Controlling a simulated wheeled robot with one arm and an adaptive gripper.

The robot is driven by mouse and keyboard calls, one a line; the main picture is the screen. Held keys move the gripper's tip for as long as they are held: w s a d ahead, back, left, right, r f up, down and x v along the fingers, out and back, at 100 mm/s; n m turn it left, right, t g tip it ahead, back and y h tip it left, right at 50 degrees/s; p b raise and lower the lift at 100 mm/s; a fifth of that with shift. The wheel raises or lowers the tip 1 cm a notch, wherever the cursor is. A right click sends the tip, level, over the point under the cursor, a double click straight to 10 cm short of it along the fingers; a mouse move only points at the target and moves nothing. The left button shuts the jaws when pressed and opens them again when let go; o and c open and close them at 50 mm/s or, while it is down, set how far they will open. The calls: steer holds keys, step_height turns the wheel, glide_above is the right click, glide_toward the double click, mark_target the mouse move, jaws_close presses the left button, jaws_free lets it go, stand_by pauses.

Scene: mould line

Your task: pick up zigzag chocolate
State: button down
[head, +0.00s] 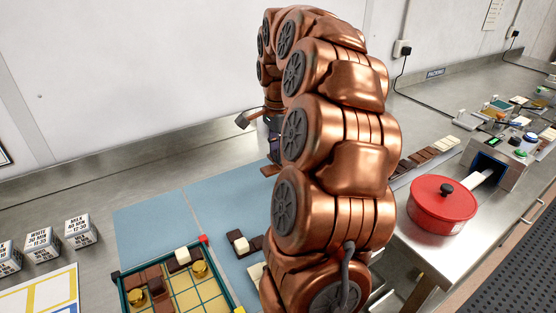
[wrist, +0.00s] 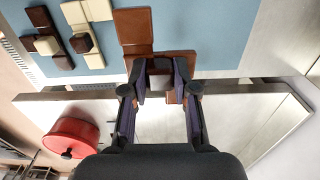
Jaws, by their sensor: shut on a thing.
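A milk-brown chocolate piece (wrist: 134,30) with a stepped, zigzag outline is at the top middle of the wrist view. My gripper (wrist: 158,74) is shut on its near part, with dark fingers on either side. Part of the piece is hidden by the fingers.
The blue mat (head: 150,217) bears dark and cream pieces (wrist: 80,43) left of the gripper in the wrist view. A green-rimmed tray (head: 231,289) holds several pieces at lower left. Labelled boxes (head: 80,232) stand further left. A red pot (head: 442,205) stands at right.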

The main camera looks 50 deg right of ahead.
steer(key=shift+r+p, duration=0.45)
steer(key=shift+r, duration=2.65)
